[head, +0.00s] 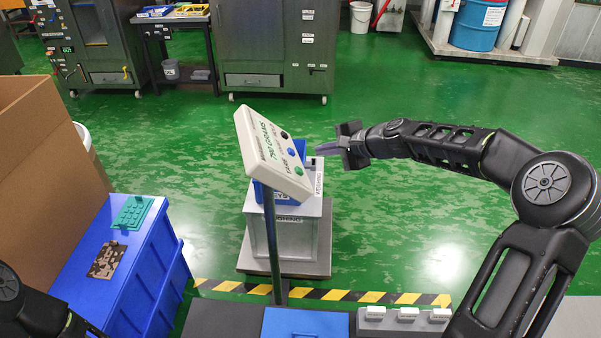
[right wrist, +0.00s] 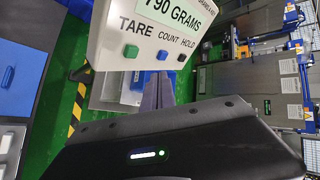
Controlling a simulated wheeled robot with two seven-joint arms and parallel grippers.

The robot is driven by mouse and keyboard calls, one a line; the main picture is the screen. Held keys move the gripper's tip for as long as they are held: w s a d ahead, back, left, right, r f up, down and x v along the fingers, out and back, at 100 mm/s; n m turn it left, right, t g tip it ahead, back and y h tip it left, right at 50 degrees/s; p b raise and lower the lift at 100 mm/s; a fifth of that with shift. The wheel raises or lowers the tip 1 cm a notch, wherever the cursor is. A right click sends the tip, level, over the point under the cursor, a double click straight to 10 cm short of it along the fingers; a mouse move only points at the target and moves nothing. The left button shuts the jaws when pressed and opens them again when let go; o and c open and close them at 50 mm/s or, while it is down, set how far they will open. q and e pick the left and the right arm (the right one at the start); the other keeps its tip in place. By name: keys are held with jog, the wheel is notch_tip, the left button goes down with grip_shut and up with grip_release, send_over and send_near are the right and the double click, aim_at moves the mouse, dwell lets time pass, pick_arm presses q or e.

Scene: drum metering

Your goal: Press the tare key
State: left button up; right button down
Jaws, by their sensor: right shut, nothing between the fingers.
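The off-white indicator box (head: 262,150) sits tilted on a post, its display reading 790 GRAMS. On its face are the green TARE key (head: 298,170), the blue COUNT key (head: 291,152) and the black HOLD key (head: 284,134). The right wrist view also shows the green TARE key (right wrist: 131,52), the blue COUNT key (right wrist: 162,54) and the black HOLD key (right wrist: 182,57). My right gripper (head: 322,148) is shut and empty, to the right of the box. In the wrist view its fingers (right wrist: 158,80) point toward the blue key's side, right of the green key. Contact with any key is not visible.
Behind the post, a grey scale stand (head: 285,238) carries a blue container. Blue crates (head: 120,270) and a large cardboard box (head: 35,170) stand at left. A grey block (head: 405,325) with labelled white parts and a blue panel (head: 305,324) lie at the front. Green floor is open at right.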

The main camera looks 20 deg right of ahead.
aim_at(299, 171)
jog(key=shift+w+a+f+b, duration=0.15)
jog(key=shift+a+f+b, duration=0.85)
jog(key=shift+a+f, duration=0.55)
dwell(0.9)
jog(key=shift+a+f+b, duration=0.25)
jog(key=shift+a+b, duration=0.05)
jog(key=shift+b, duration=0.1)
jog(key=shift+a+f+b, duration=0.25)
jog(key=shift+f+b, duration=0.05)
jog(key=shift+b, duration=0.05)
dwell(0.5)
jog(key=shift+r, duration=0.1)
jog(key=shift+d+r, duration=0.5)
jog(key=shift+d, duration=0.05)
dwell(0.4)
